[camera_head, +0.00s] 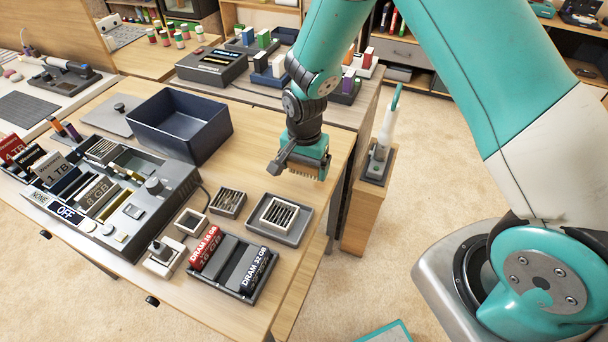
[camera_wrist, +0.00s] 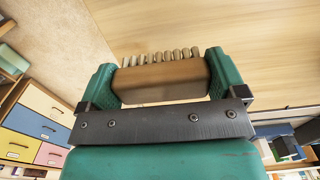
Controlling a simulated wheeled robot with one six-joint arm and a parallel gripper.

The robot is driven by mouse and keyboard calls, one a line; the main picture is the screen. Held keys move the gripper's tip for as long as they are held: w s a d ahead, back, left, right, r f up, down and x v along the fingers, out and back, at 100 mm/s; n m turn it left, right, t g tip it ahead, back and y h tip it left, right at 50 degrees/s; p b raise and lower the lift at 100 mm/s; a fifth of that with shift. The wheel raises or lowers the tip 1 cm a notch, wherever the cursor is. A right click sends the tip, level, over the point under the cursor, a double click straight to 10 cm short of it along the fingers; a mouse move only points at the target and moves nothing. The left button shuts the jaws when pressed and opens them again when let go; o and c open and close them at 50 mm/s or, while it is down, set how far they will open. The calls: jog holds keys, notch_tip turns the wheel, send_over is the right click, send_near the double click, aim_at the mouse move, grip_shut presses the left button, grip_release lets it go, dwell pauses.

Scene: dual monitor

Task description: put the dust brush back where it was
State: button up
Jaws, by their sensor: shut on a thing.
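The dust brush (camera_wrist: 160,82) shows in the wrist view as a brown wooden block with a row of pale bristle tufts. My gripper (camera_wrist: 160,90) is shut on it, with one teal finger on each side. In the head view my gripper (camera_head: 308,163) hangs over the right part of the wooden desk. The brush (camera_head: 300,171) shows there as a row of tan bristles under the gripper, apparently above the desk top. The rest of the brush is hidden by the gripper.
A dark blue open bin (camera_head: 180,122) stands left of my gripper. A grey tray with a slatted part (camera_head: 279,218) and a DRAM holder (camera_head: 232,266) lie in front. A grey console (camera_head: 118,195) fills the left. A white upright tool (camera_head: 383,135) stands on a small stand at right.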

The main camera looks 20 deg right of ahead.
aim_at(304, 175)
jog(key=shift+f, duration=1.8)
jog(key=shift+f, duration=0.1)
jog(key=o, duration=0.6)
notch_tip(304, 175, up, 12)
jog(key=shift+f, duration=0.1)
jog(key=s+a+r+n+y, duration=0.2)
jog(key=s+r+n, duration=0.6)
jog(key=s, duration=0.3)
jog(key=s+a+r+n+y, duration=0.2)
jog(key=s+r+n, duration=0.6)
jog(key=s+r, duration=0.2)
jog(key=shift+s+a+r, duration=0.2)
jog(key=shift+s+a, duration=0.05)
jog(key=shift+s, duration=0.75)
